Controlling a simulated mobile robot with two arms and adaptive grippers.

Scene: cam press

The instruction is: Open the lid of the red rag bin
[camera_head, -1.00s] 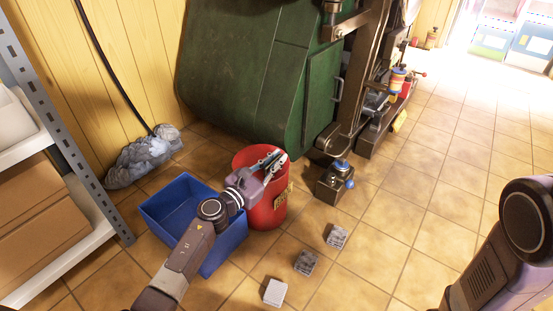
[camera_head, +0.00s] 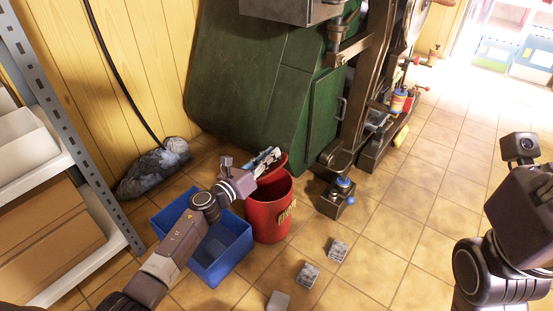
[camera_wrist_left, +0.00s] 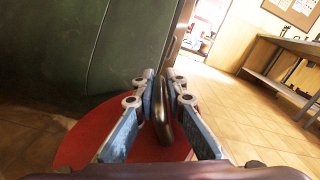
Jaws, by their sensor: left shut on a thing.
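The red rag bin (camera_head: 268,217) stands upright on the tiled floor, with its mouth open and its dark inside partly showing. Its red lid (camera_head: 273,170) is raised and tilted at the back of the rim, partly hidden by my left gripper (camera_head: 266,158). In the left wrist view, the gripper (camera_wrist_left: 162,85) is shut on a dark, curved lid handle (camera_wrist_left: 163,112), with the red lid (camera_wrist_left: 85,145) beneath. My right arm shows at the right edge; its gripper is not in view.
A blue open crate (camera_head: 237,262) stands left of the bin. The green press housing (camera_head: 245,85) is close behind. A small block with a blue knob (camera_head: 338,197) and several small grey blocks (camera_head: 308,274) are on the floor at right. Shelving (camera_head: 75,165) stands at far left.

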